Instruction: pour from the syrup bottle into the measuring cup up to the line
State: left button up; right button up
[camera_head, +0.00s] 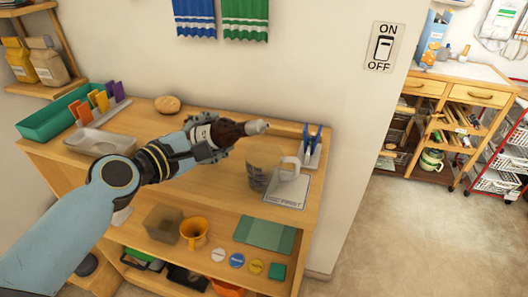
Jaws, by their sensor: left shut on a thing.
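A dark brown syrup bottle (227,132) with a pale label and a light cap or spout lies nearly level, its neck pointing right. My left gripper (207,141) is shut around its body and holds it above the shelf top. No stream is visible. The fill line and any liquid level are too small to make out. My right gripper is not in view.
A grey card (290,192) lies by the cup, with a blue-handled thing (312,142) in a stand behind. A round bun (167,104), grey tray (98,142) and green bin (50,116) are at left. An orange jug (194,231) stands on the lower shelf.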

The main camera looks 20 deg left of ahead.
pick_arm(q)
jog(key=shift+w+a+r+m+p, duration=0.1)
jog(key=shift+a+r+m+p, duration=0.2)
jog(key=shift+r+m+p, duration=0.25)
dwell(1.5)
jog(key=shift+a+f+m+y, duration=0.1)
jog(key=shift+a+m+y, duration=0.35)
jog(key=shift+m, duration=0.3)
dwell(1.8)
jog(key=shift+r+m+y+p, duration=0.25)
jog(key=shift+r+m+p, duration=0.55)
jog(key=shift+r+p, duration=0.45)
dwell(2.2)
